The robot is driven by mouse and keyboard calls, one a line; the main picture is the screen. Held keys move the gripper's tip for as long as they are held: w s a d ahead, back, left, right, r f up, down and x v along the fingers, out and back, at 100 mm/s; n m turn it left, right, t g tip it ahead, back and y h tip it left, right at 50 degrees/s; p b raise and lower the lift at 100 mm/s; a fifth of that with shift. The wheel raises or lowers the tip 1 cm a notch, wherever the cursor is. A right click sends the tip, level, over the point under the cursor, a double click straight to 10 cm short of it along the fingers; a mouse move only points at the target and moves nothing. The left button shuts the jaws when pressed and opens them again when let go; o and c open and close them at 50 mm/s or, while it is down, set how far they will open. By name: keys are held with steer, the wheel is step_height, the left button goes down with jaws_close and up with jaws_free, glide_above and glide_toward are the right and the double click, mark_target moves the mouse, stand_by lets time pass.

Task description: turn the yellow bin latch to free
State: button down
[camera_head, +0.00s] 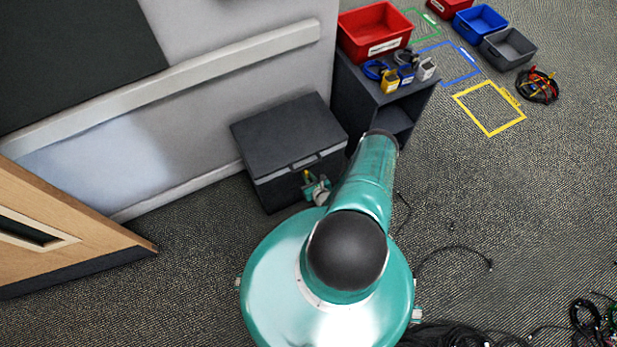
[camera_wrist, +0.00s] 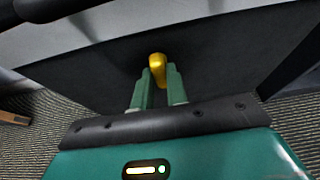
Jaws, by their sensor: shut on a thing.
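The yellow latch (camera_wrist: 157,68) is on the front face of the dark bin, and its rounded end shows at the fingertips in the wrist view. My gripper (camera_wrist: 160,77) is shut on the latch, one green finger on each side. In the head view the dark lidded bin (camera_head: 284,133) stands against the wall with its lid down. My gripper (camera_head: 311,182) shows there small at the bin's front, with a bit of the yellow latch (camera_head: 306,175) beside it. My arm hides part of the bin's right side. The latch's exact angle is hard to tell.
A dark shelf unit (camera_head: 352,92) right of the bin holds a red bin (camera_head: 376,38) and several cables. Floor outlines, including a yellow one (camera_head: 490,131), and open bins lie beyond. Loose black cables (camera_head: 455,335) lie at lower right. A wooden door (camera_head: 60,215) is at left.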

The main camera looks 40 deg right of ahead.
steer(key=shift+s+a+f, duration=0.1)
steer(key=shift+s+f, duration=0.05)
steer(key=shift+s, duration=0.1)
steer(key=c, duration=1.4)
jaws_free()
steer(key=shift+w, duration=0.1)
steer(key=v, duration=1.4)
steer(key=shift+w, duration=0.1)
